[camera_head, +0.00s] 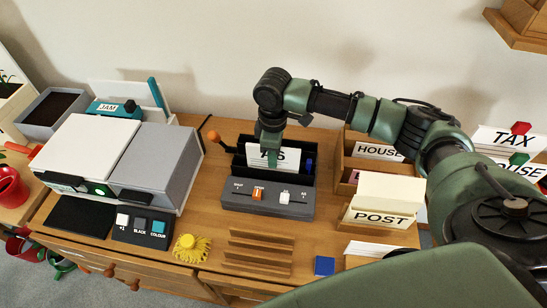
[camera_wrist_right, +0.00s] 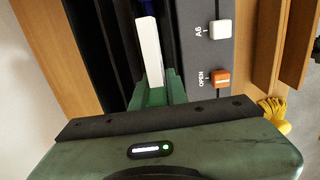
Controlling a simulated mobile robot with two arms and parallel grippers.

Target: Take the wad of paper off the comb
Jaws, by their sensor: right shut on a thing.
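The wad of paper (camera_head: 291,158) is white and stands upright in the dark slot of the grey and black binding machine (camera_head: 235,203), in the middle of the desk. Dark letters show on its face, partly hidden by my gripper. My right gripper (camera_head: 271,160) reaches down from above and is shut on the wad. In the right wrist view, the wad's white edge (camera_wrist_right: 149,52) sits between the green fingers (camera_wrist_right: 158,92). The comb itself cannot be made out; the wad's lower edge is hidden in the machine. My left gripper is not in view.
A printer-like box (camera_head: 165,165) is further left; wooden letter trays (camera_head: 386,232) stand right. A slotted wooden rack (camera_head: 257,252) lies in front.

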